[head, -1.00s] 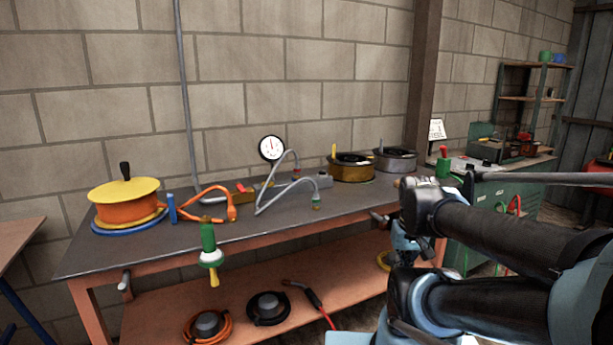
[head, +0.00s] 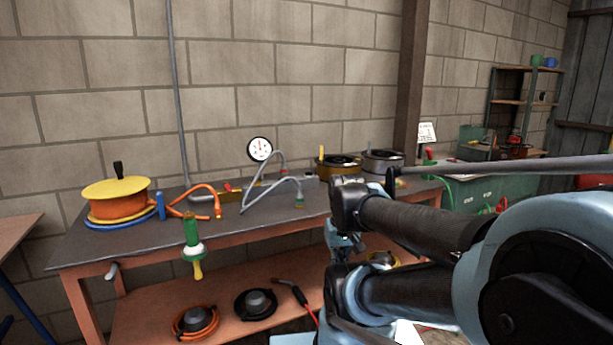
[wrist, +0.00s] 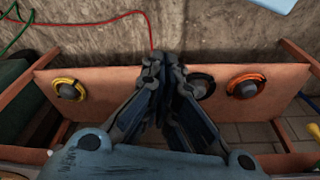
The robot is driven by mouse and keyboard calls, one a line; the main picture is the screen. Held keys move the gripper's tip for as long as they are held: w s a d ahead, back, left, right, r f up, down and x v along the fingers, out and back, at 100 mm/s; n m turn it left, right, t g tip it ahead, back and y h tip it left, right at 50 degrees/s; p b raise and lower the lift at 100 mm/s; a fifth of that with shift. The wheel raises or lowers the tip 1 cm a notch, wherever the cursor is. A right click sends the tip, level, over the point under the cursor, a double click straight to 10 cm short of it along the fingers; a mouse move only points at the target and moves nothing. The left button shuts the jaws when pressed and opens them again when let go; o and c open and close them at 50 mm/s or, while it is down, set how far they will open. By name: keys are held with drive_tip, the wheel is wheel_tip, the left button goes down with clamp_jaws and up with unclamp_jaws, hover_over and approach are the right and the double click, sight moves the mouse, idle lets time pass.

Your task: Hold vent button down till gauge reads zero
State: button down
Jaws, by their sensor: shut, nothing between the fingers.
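The round white gauge (head: 260,149) stands at the back of the workbench in the head view, behind a bent grey hose. Its dark needle points roughly upward; the figures are too small to read. A yellow and red fitting (head: 231,190) lies on the bench below and left of the gauge. I cannot make out which part is the vent button. My gripper (wrist: 163,62) is shut and empty in the wrist view, above the lower shelf (wrist: 125,85) and apart from the gauge. In the head view my arm covers the right front of the bench.
An orange reel with a yellow lid (head: 117,201) stands on the bench's left. Two drums (head: 338,167) stand at the back right. Cable coils (head: 196,320) lie on the lower shelf. A green cabinet (head: 480,190) stands beyond.

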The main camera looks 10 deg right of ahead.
wheel_tip(320, 180, up, 23)
drive_tip(key=m+t+h, duration=0.1)
drive_tip(key=m+t, duration=0.6)
drive_tip(key=m, duration=0.3)
hover_over(311, 172)
drive_tip(key=shift+w+f, duration=0.1)
drive_tip(key=shift+w, duration=0.3)
drive_tip(key=shift+f, duration=0.15)
drive_tip(key=shift+f, duration=4.3)
drive_tip(key=shift+s+f, duration=0.15)
drive_tip(key=shift+f, duration=0.7)
